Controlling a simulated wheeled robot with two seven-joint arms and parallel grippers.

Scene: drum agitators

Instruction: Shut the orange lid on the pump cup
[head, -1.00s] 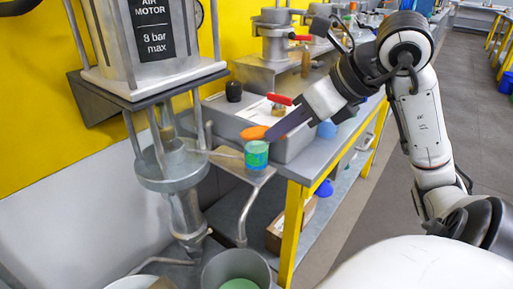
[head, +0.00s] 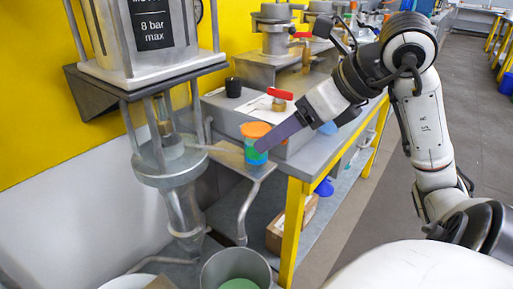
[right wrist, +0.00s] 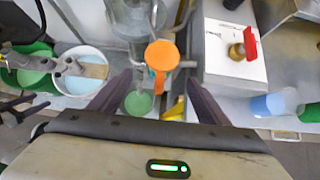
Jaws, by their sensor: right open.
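The pump cup (head: 253,157) is a small blue-green cup on the metal bracket beside the pump. Its orange lid (head: 256,130) lies flat across the cup's top in the head view; whether it is latched I cannot tell. In the right wrist view the round lid (right wrist: 162,54) shows from above, with an orange tab pointing down, and hides most of the cup. My right gripper (head: 262,147) reaches in from the right, its dark fingers at the cup. In the right wrist view my gripper (right wrist: 157,85) is open, fingers either side of the tab.
The steel pump (head: 174,163) stands left of the cup. A grey box (head: 294,137) with a red-handled valve (head: 279,97) sits behind and right, on the yellow-legged bench. A bucket of green liquid (head: 238,270) stands below. The aisle floor at right is clear.

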